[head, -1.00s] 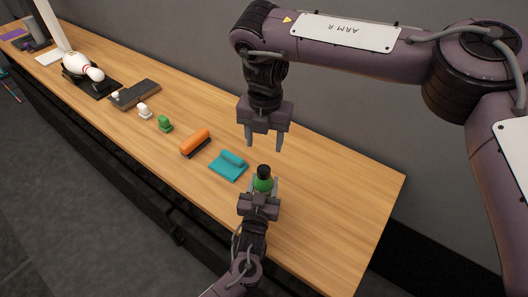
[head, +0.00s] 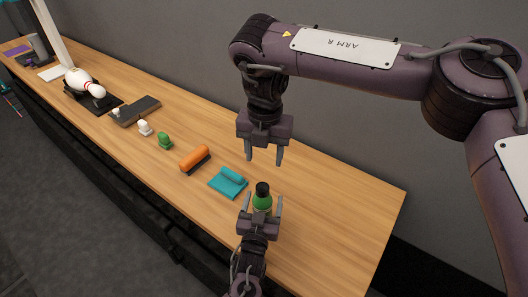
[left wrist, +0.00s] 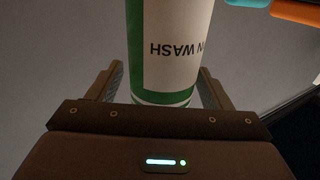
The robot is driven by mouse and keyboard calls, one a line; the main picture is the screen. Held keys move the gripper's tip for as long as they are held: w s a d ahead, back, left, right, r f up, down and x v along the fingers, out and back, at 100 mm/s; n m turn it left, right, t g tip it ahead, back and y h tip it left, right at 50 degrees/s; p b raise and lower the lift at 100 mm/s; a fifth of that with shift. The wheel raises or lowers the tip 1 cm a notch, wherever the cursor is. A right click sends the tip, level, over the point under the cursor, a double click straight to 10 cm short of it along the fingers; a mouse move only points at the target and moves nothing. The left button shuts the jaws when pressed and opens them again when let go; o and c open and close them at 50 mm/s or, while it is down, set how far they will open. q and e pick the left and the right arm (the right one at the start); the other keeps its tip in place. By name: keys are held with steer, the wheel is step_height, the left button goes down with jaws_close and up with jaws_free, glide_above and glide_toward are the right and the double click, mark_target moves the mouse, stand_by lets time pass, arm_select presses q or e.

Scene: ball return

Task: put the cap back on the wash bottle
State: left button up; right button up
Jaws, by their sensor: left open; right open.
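The wash bottle (head: 262,204) stands upright on the table, green with a black top (head: 262,188). The black top looks seated on the neck, but its fit is too small to judge. My left gripper (head: 262,203) is open, with one finger on each side of the bottle and gaps showing. In the left wrist view, the bottle's white label (left wrist: 178,45) and green lower band (left wrist: 162,97) stand between the spread fingers. My right gripper (head: 265,163) is open and empty, above the table behind the bottle.
A teal cloth (head: 222,187) and an orange-topped brush (head: 195,158) lie left of the bottle. The table (head: 340,215) is bare at right.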

arm_select(q)
steer(key=s+a+b, duration=0.1)
steer(key=s, duration=0.6)
steer(key=shift+s+a+b, duration=0.2)
steer(key=shift+b, duration=0.15)
